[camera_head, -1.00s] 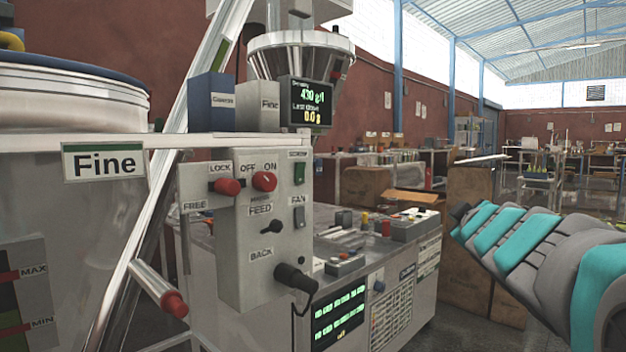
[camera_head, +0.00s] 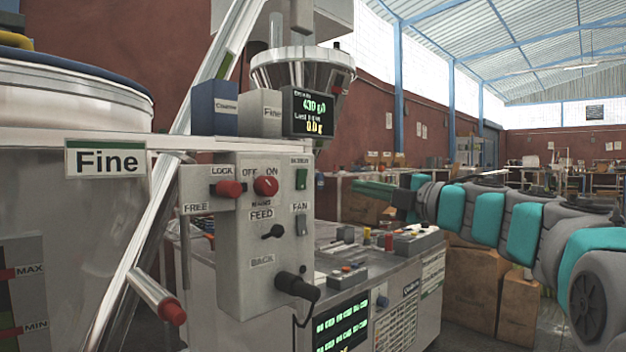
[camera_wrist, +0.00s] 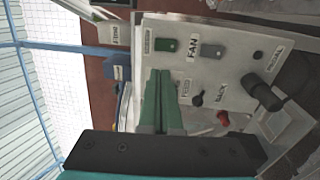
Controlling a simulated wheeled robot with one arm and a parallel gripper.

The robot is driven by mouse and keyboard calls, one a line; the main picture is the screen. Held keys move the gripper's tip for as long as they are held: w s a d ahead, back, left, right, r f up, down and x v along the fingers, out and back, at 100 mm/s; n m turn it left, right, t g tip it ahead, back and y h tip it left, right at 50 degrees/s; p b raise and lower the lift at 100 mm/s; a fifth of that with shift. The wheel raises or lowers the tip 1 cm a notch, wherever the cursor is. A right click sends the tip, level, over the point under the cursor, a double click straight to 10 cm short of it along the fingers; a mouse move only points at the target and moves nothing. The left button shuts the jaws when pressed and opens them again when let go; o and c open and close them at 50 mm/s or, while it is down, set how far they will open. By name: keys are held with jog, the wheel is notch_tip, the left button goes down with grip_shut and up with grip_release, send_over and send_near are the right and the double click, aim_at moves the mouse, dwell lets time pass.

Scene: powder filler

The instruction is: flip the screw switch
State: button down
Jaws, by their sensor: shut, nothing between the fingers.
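The grey control box (camera_head: 258,225) carries a green rocker switch (camera_head: 301,179) at the top right of its face, under a small label too blurred to read. This looks like the screw switch. The green switch also shows in the wrist view (camera_wrist: 166,45). A grey FAN switch (camera_head: 301,224) sits below it, and beside it in the wrist view. My gripper (camera_head: 357,187) is right of the box, its green fingers pointing left toward it. In the wrist view, the shut, empty fingers (camera_wrist: 159,73) end close to the green switch; I cannot tell whether they touch.
A red OFF/ON knob (camera_head: 265,186), a red LOCK handle (camera_head: 228,189) and a black FEED knob (camera_head: 274,232) are on the box. A black plug (camera_head: 297,286) juts out low. The display (camera_head: 307,112) is above. A cluttered table (camera_head: 345,260) stands behind.

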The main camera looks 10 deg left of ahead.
aim_at(303, 173)
jog(key=shift+w, duration=0.1)
jog(key=x, duration=1.4)
jog(key=r+p, duration=0.1)
jog(key=p, duration=0.1)
jog(key=shift+a+r+p, duration=0.1)
jog(key=shift+a+p, duration=0.05)
jog(key=shift+p, duration=0.15)
jog(key=shift+f, duration=0.35)
